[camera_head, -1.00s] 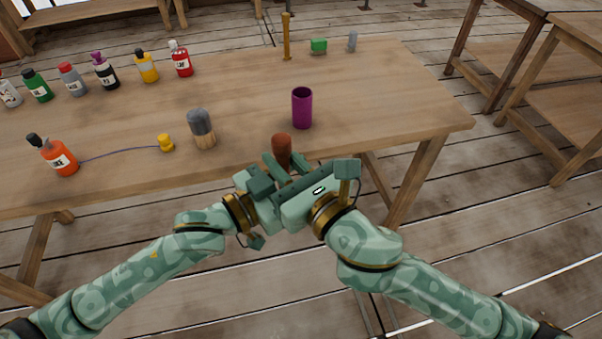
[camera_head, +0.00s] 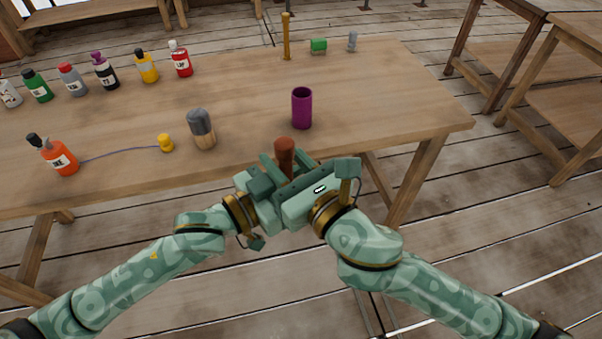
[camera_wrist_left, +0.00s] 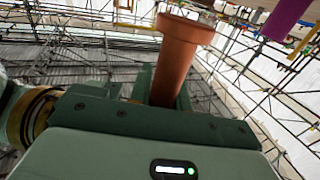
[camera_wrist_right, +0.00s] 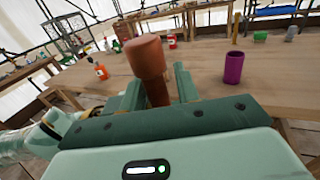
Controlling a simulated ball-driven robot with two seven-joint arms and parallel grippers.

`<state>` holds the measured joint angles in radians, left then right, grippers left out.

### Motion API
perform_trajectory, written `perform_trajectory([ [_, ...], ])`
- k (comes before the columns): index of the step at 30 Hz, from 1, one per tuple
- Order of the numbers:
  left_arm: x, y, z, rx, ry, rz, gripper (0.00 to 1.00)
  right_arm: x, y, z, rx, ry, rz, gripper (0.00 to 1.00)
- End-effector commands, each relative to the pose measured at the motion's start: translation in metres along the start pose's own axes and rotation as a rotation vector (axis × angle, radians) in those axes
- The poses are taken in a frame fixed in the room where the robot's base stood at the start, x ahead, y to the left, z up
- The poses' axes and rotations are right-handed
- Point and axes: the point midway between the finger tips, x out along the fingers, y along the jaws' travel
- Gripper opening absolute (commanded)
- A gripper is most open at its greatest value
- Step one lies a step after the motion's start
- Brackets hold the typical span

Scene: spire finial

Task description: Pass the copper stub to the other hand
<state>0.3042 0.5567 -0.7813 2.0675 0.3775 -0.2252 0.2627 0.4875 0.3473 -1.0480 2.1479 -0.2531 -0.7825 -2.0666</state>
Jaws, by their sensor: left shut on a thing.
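The copper stub (camera_head: 285,152) is a reddish-brown rod with a wider head, held upright at the table's near edge, where my two grippers meet. My left gripper (camera_head: 279,180) is shut on its lower part; the left wrist view shows the stub (camera_wrist_left: 174,62) rising from between its fingers. My right gripper (camera_head: 298,170) is open, with its fingers on either side of the stub. In the right wrist view the stub (camera_wrist_right: 148,66) stands between these fingers, with a clear gap to the right finger. The stub's lower end is hidden.
Several bottles line the left. A green block (camera_head: 318,45) lies at the back. The table's right part is clear.

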Motion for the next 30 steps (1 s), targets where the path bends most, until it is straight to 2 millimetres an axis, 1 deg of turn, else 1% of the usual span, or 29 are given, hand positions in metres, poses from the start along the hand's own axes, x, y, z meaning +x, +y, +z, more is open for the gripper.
perform_trajectory([
  [1,0.001,-0.003,-0.001,0.001,0.0,-0.005,0.0,-0.002,0.007,0.0,0.013,0.0,0.019,0.44],
  [5,0.001,-0.004,-0.001,0.002,0.0,-0.006,0.0,-0.002,0.008,0.0,0.015,-0.001,0.02,0.44],
  [8,0.001,-0.004,-0.001,0.002,0.0,-0.007,0.0,-0.007,0.008,0.0,0.015,-0.001,0.021,0.44],
  [11,0.001,-0.004,-0.001,0.002,0.0,-0.007,0.0,-0.022,0.007,-0.001,0.015,0.001,0.021,0.44],
  [18,0.001,-0.004,-0.001,0.002,0.001,-0.006,0.0,-0.078,0.004,-0.002,0.01,0.005,0.012,0.44],
  [21,0.001,-0.003,-0.001,0.001,0.001,-0.005,0.0,-0.098,0.003,-0.002,0.007,0.005,0.008,0.44],
  [24,0.0,-0.003,-0.001,0.001,0.001,-0.005,0.0,-0.111,0.001,-0.001,0.006,0.003,0.005,0.44],
  [27,0.0,-0.003,-0.001,0.001,0.001,-0.004,0.0,-0.12,0.002,-0.004,0.011,0.009,0.003,0.44],
  [29,0.0,-0.002,-0.001,0.001,0.0,-0.004,0.0,-0.123,0.008,-0.007,0.045,0.019,0.001,0.44],
  [30,0.0,-0.002,-0.001,0.001,0.0,-0.004,0.0,-0.122,0.006,-0.012,0.076,0.027,-0.024,0.44],
])
